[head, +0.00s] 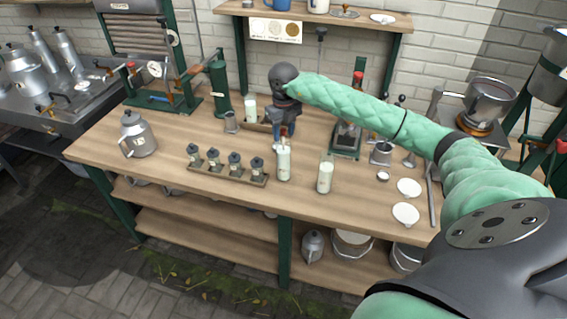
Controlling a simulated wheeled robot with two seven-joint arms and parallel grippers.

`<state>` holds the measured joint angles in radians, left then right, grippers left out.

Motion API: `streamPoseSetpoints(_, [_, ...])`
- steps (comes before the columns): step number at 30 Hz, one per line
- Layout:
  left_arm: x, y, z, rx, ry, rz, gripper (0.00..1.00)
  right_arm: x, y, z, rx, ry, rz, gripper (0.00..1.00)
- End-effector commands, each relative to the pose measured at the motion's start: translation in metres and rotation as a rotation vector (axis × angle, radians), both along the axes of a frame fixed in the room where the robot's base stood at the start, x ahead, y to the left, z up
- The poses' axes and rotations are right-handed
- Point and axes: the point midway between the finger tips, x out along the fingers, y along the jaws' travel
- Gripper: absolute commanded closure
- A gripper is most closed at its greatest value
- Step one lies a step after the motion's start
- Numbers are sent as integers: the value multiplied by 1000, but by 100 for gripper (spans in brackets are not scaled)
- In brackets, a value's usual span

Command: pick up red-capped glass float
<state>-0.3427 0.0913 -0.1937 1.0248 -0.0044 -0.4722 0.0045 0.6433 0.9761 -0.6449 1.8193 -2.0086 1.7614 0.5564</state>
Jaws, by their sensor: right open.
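My right gripper (284,138) points down, open, just above a tall glass cylinder of white liquid (284,165) near the middle of the bench. A small reddish spot, which may be the cap of the red-capped glass float (284,131), shows between the fingers. The float's body is not clearly visible, and I cannot tell whether the fingers touch it. A second glass cylinder of white liquid (325,177) stands to the right, apart from the gripper. My left gripper is out of view.
A wooden rack with several small dark-topped bottles (228,171) lies left of the cylinders. A metal can (137,136) stands farther left. A glass of white liquid (251,108) is behind. White saucers (406,213) lie at right.

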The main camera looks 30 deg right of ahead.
Motion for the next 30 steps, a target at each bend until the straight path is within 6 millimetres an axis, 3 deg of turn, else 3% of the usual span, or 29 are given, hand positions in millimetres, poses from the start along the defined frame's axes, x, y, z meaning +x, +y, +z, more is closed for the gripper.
streamPoseSetpoints(5, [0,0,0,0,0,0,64,0,0,0,0,0,0,58])
streamPoseSetpoints(11, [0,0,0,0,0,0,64,0,0,0,0,0,0,96])
streamPoseSetpoints(12, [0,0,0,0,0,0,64,0,0,0,0,0,0,97])
streamPoseSetpoints(23, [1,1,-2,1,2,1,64,0,0,3,1,-1,0,97])
streamPoseSetpoints(26, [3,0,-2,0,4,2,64,1,0,10,1,-2,-1,97])
streamPoseSetpoints(30, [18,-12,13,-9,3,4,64,1,0,30,1,-5,0,97])
